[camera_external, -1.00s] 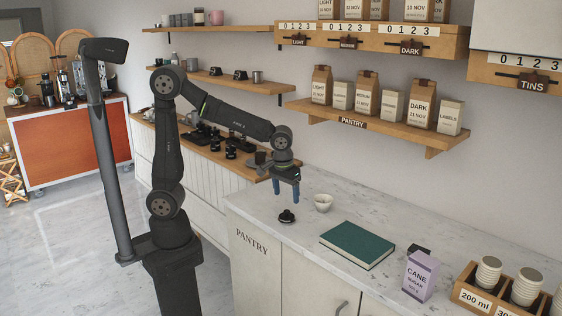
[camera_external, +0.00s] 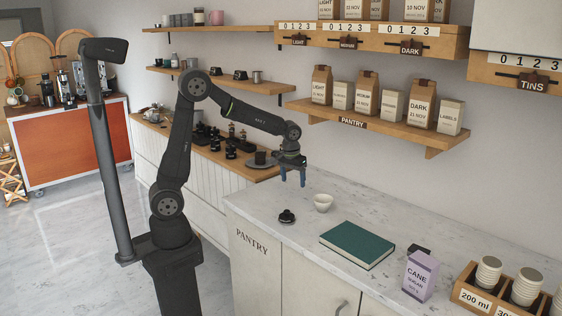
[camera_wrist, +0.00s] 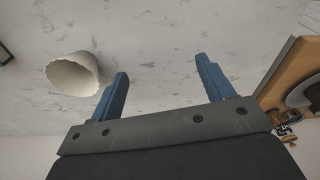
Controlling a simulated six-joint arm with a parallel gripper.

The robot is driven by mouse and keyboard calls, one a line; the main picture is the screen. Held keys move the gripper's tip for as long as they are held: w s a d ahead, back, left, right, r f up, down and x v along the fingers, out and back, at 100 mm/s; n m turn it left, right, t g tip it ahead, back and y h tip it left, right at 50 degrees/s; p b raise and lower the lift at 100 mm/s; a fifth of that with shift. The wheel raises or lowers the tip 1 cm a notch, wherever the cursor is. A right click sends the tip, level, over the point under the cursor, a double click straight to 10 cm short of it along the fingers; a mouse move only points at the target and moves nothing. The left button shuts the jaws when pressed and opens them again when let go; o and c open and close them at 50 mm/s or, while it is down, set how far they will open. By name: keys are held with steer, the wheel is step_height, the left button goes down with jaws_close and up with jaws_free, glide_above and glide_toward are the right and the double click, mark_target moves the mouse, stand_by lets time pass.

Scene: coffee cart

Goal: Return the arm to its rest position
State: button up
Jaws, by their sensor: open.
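My gripper (camera_external: 292,181) is open and empty. It hangs in the air above the back left part of the marble pantry counter (camera_external: 300,234), fingers pointing down. In the wrist view its two blue fingers (camera_wrist: 160,84) stand wide apart with only bare marble between them. A small black round object (camera_external: 287,216) sits on the counter in front of the bowl.
A green book (camera_external: 357,244), a purple cane sugar box (camera_external: 421,276) and a crate of cups (camera_external: 482,296) stand to the right. A pantry shelf (camera_external: 400,132) with bags juts from the wall. A lower wooden counter (camera_external: 257,173) lies at left.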

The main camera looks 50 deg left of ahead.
steer(key=shift+n, duration=0.7)
steer(key=w+a+f, duration=0.1)
steer(key=w+a, duration=0.2)
steer(key=a, duration=0.2)
steer(key=w+a+f, duration=0.1)
steer(key=w+a, duration=0.2)
steer(key=a, duration=0.3)
steer(key=w+a+f, duration=0.2)
steer(key=a, duration=0.3)
steer(key=shift+w+a, duration=0.25)
steer(key=shift+w, duration=0.15)
